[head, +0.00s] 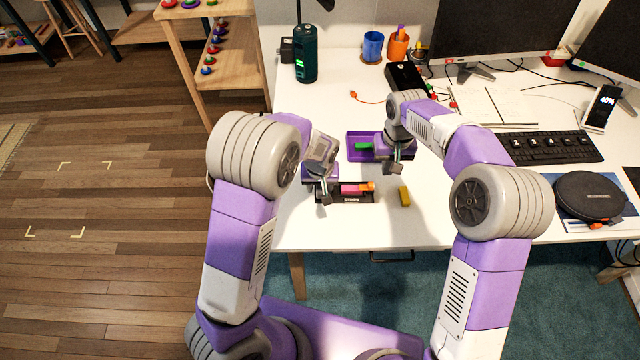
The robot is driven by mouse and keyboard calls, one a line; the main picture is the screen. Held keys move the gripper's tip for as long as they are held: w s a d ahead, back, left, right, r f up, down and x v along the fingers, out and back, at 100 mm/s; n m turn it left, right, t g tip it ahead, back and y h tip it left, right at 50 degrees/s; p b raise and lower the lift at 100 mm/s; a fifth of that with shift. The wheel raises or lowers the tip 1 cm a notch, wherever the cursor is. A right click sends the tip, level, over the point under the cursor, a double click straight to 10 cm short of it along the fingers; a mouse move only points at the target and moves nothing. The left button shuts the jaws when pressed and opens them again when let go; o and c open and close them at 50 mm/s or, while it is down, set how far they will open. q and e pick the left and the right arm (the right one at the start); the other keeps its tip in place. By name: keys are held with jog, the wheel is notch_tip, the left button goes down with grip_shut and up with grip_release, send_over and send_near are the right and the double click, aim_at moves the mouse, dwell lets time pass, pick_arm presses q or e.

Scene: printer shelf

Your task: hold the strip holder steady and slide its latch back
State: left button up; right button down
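The strip holder (352,199) is a small black tray lying near the front edge of the white desk, with a pink piece (349,189) in it. An orange part (368,186), apparently the latch, sits at its right end. My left gripper (324,196) is at the holder's left end and hides part of it. I cannot tell whether its fingers touch or grip the holder. My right gripper (394,168) is above and to the right of the holder, apart from the orange part. Its finger opening is too small to judge.
A yellow block (404,196) lies to the holder's right. A keyboard (550,147) and a black round case (590,195) are farther right. The desk's front left is clear.

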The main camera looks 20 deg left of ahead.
pick_arm(q)
jog(key=shift+o, duration=0.7)
jog(key=shift+r, duration=0.1)
jog(key=shift+r, duration=0.2)
notch_tip(320, 180, up, 11)
jog(key=s, duration=0.1)
jog(key=shift+s+d+r, duration=0.2)
jog(key=shift+s+d, duration=0.05)
jog(key=shift+s, duration=0.1)
